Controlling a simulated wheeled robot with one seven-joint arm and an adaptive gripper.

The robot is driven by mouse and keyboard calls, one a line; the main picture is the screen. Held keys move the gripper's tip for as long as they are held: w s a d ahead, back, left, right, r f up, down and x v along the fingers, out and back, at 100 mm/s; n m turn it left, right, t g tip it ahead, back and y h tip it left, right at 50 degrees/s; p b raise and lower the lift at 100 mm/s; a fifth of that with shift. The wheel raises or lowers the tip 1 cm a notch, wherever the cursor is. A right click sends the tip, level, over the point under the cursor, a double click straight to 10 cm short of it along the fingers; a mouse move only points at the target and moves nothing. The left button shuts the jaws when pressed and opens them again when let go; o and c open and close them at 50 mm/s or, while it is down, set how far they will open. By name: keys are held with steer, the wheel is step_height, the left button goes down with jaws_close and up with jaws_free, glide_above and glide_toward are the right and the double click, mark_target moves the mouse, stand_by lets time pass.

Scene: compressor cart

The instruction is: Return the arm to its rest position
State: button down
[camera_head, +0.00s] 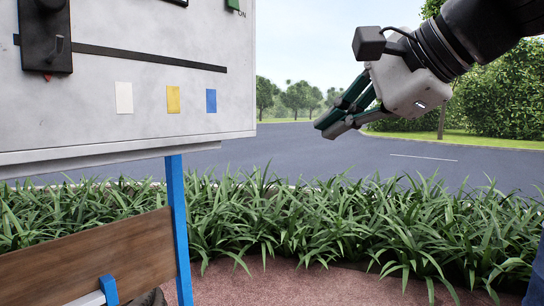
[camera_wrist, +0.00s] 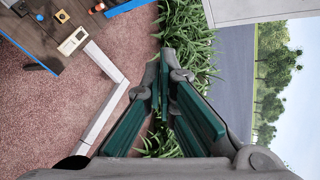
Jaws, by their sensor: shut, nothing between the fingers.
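My gripper (camera_head: 330,127) is in the upper right of the head view, at the end of my black and white arm. Its green-padded fingers are shut with nothing between them and point down to the left. It hangs in open air to the right of the grey panel (camera_head: 60,110), apart from it. In the wrist view my gripper (camera_wrist: 163,65) also shows, its fingers converging at the tips above grass and reddish ground.
The panel carries a black switch unit (camera_head: 45,35) and white, yellow and blue tags. A blue post (camera_head: 179,230) and wooden board (camera_head: 90,260) stand below it. Grass (camera_head: 300,215) and a road lie behind. The wrist view shows a table with small items (camera_wrist: 72,40).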

steer(key=s+d+f+n+g+h, duration=0.1)
steer(key=s+d+f+n+h, duration=0.1)
steer(key=f, duration=0.6)
steer(key=s+d+f+n+g+h, duration=0.1)
steer(key=s+d+f+n+h, duration=0.1)
steer(key=s+d+f+n, duration=0.2)
steer(key=s+d+f+n+g+h, duration=0.1)
steer(key=s+d+f+n+h, duration=0.2)
steer(key=s+f+n, duration=0.5)
step_height(320, 180, down, 6)
steer(key=shift+s+d+r+g, duration=0.2)
steer(key=shift+s+d+g, duration=0.1)
steer(key=shift+s+d, duration=0.1)
